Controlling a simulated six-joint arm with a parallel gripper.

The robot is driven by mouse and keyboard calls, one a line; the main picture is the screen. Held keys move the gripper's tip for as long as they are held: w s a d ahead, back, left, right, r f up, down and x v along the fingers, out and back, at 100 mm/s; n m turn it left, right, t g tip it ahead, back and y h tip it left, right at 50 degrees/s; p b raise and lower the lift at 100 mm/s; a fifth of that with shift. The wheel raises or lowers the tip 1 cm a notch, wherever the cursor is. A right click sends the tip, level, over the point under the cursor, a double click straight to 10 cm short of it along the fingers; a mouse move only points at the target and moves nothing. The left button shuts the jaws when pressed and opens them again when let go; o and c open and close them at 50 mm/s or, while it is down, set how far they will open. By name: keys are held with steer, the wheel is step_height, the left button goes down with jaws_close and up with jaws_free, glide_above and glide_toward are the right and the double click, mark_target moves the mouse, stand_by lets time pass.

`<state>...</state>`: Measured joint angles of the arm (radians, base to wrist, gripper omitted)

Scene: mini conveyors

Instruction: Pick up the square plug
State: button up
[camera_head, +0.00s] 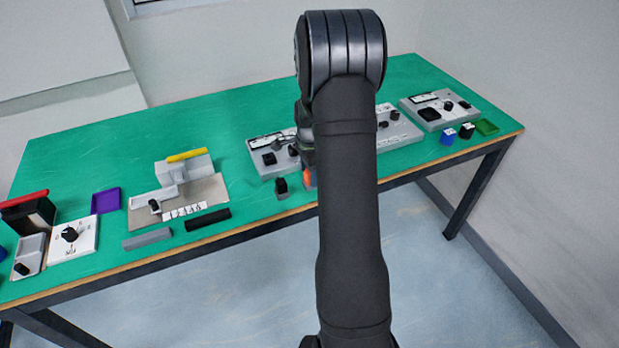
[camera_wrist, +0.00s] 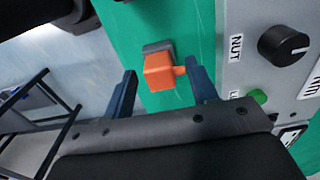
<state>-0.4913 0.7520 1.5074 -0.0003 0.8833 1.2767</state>
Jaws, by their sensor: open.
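An orange block with a square face (camera_wrist: 160,73) and a small stub on its right side shows in the wrist view. It looks like the square plug, though no label confirms this. A dark grey piece (camera_wrist: 157,47) sits right behind it. My gripper (camera_wrist: 162,70) is open, with one dark blue finger on each side of the orange block. Whether the fingers touch it I cannot tell. In the head view only a sliver of orange (camera_head: 308,178) shows beside my arm, which hides most of my gripper.
The green table (camera_head: 90,150) also carries several other panels, a purple tray (camera_head: 107,199) and a small black-topped block (camera_head: 282,187).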

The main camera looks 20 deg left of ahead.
steer(key=shift+f, duration=0.3)
steer(key=c, duration=1.1)
steer(key=shift+r, duration=0.15)
steer(key=r, duration=0.4)
steer(key=shift+d+r, duration=0.2)
steer(key=shift+d, duration=0.1)
steer(key=d+r, duration=0.6)
steer(key=d, duration=0.4)
steer(key=w+a, duration=0.1)
steer(key=a, duration=0.7)
steer(key=w+a, duration=0.1)
steer(key=a, duration=0.8)
steer(key=a+r, duration=0.1)
steer(key=a, duration=0.7)
steer(key=shift+w+a, duration=0.25)
steer(key=shift+w, duration=0.15)
